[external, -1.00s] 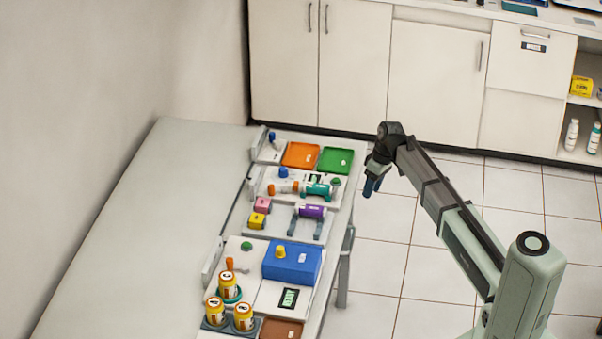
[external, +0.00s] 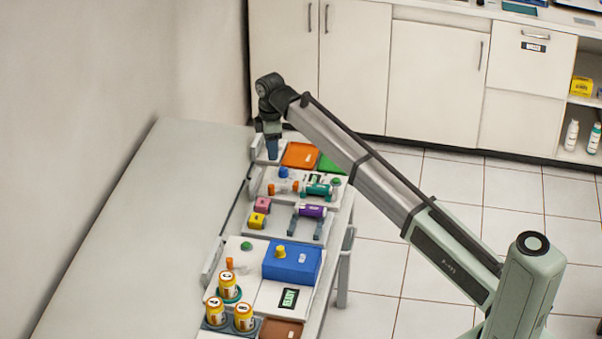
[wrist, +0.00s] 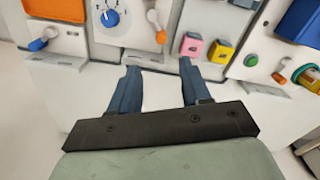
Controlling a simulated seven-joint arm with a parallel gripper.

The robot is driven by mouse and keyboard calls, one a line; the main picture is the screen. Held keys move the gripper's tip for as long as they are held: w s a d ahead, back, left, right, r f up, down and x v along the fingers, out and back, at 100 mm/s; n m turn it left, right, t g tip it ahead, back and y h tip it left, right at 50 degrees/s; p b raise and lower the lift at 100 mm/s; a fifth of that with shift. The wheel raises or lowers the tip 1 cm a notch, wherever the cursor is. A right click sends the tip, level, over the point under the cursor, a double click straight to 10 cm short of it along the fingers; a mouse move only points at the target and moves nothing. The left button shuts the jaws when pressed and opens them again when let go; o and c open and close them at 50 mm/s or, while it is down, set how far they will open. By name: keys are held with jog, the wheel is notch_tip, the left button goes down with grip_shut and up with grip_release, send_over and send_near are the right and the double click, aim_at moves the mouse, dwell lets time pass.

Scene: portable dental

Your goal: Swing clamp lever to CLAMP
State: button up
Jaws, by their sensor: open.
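My gripper (external: 272,150) hangs pointing down over the wall-side edge of the far fixtures. In the wrist view my gripper (wrist: 160,67) is open, with nothing between its two blue fingers. Past the fingertips is a white panel with a blue dial knob (wrist: 110,18) and an orange-ended part (wrist: 160,37). No label readable here tells which part is the clamp lever. In the external view the blue knob (external: 283,172) and orange part (external: 272,188) are just nearer than my gripper.
Pink (wrist: 191,47) and yellow (wrist: 220,51) blocks stand right of the dial panel. Further on are a green button (wrist: 251,60) and a blue box (external: 292,262). The wall-side tabletop (external: 130,230) is bare.

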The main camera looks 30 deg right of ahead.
aim_at(271, 185)
jog(key=f, duration=1.3)
jog(key=shift+a+f, duration=0.25)
jog(key=shift+f, duration=0.05)
jog(key=shift+c, duration=0.5)
grip_shut()
